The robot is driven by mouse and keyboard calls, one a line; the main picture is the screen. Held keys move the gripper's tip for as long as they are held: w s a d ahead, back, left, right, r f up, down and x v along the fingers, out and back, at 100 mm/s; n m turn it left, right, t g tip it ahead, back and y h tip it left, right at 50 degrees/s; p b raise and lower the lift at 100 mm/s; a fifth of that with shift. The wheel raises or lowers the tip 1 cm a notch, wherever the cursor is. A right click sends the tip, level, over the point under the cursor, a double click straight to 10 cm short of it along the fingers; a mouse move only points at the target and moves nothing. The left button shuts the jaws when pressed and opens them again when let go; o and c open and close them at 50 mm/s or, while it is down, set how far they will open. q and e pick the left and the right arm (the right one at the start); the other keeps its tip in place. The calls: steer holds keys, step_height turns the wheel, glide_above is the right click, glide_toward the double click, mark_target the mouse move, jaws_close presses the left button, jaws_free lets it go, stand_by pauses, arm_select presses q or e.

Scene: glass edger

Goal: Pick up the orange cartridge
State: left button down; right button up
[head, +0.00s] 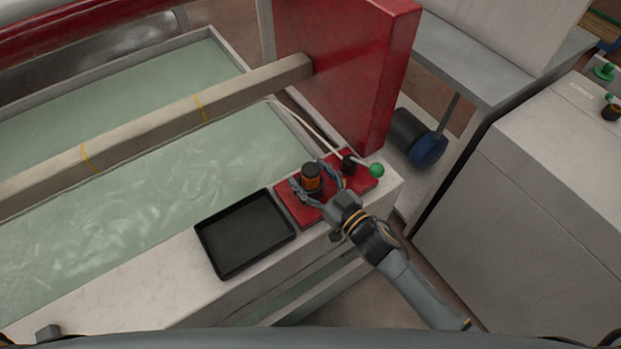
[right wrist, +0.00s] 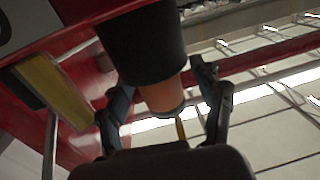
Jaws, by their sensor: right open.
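The orange cartridge (head: 311,183), an orange cylinder with a black top, stands upright on a red plate (head: 290,205) at the corner of the white ledge. In the right wrist view the cartridge (right wrist: 162,92) shows its orange part beside a wider black part, between the two fingers. My right gripper (head: 312,176) is open, its fingers on either side of the cartridge. I cannot tell whether either finger touches it. The right wrist view shows the same open gripper (right wrist: 163,108). My left gripper is not in view.
A black empty tray (head: 245,232) lies left of the red plate. A green ball-ended part (head: 376,170) is close on the right. A water-filled basin (head: 150,190), a grey beam (head: 140,130) and a red upright panel (head: 350,60) lie beyond.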

steer(key=c, duration=1.4)
steer(key=shift+o, duration=0.2)
steer(key=shift+r, duration=0.1)
